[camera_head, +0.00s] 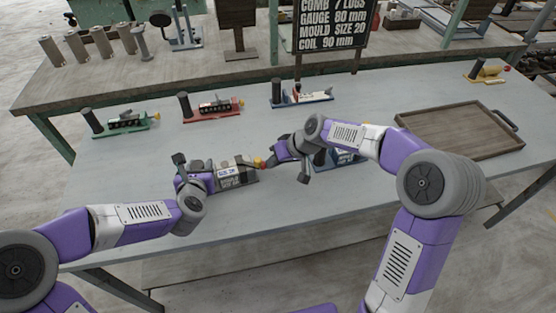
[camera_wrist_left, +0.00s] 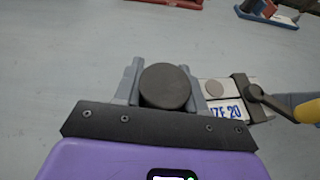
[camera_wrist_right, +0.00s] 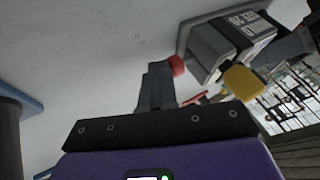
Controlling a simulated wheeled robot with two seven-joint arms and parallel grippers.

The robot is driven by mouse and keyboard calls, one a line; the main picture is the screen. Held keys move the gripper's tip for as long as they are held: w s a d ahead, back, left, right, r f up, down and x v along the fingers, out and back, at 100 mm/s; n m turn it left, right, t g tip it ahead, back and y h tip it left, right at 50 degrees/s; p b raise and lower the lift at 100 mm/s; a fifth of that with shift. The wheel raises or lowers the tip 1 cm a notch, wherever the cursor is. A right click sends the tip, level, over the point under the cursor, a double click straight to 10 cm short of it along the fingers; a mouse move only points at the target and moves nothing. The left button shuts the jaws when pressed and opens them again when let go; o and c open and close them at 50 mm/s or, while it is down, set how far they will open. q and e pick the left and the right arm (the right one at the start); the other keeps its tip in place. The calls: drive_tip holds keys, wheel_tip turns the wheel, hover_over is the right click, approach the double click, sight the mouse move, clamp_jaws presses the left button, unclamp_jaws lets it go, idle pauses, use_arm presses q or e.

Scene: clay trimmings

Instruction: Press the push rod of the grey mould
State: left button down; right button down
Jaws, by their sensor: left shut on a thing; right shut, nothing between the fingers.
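The grey mould (camera_head: 236,176) lies on the grey table, with a label ending in 20 in the left wrist view (camera_wrist_left: 224,112). My left gripper (camera_head: 181,168) is shut on the mould's dark round post (camera_wrist_left: 165,87). At the mould's other end are a yellow knob (camera_wrist_right: 242,81) and a red rod tip (camera_wrist_right: 177,65). My right gripper (camera_wrist_right: 156,84) is shut and empty, its fingertips right beside the red tip. I cannot tell whether they touch it. In the head view the right gripper (camera_head: 272,158) is just right of the yellow knob.
A blue mould (camera_head: 342,162) sits partly hidden behind my right arm. Green (camera_head: 128,121), red (camera_head: 213,108) and blue-and-white (camera_head: 303,95) moulds stand along the back, a yellow one (camera_head: 486,74) at far right. A wooden tray (camera_head: 412,119) lies on the right. The front left table is clear.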

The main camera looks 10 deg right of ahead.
use_arm(q)
drive_tip(key=shift+s+f, duration=0.1)
drive_tip(key=shift+f, duration=0.2)
use_arm(e)
drive_tip(key=shift+s+a, duration=0.1)
drive_tip(key=shift+a, duration=0.8)
drive_tip(key=v, duration=1)
drive_tip(key=shift+d, duration=0.2)
use_arm(q)
drive_tip(key=c, duration=1.1)
unclamp_jaws()
drive_tip(key=o, duration=0.5)
drive_tip(key=shift+r, duration=0.15)
drive_tip(key=shift+o, duration=0.2)
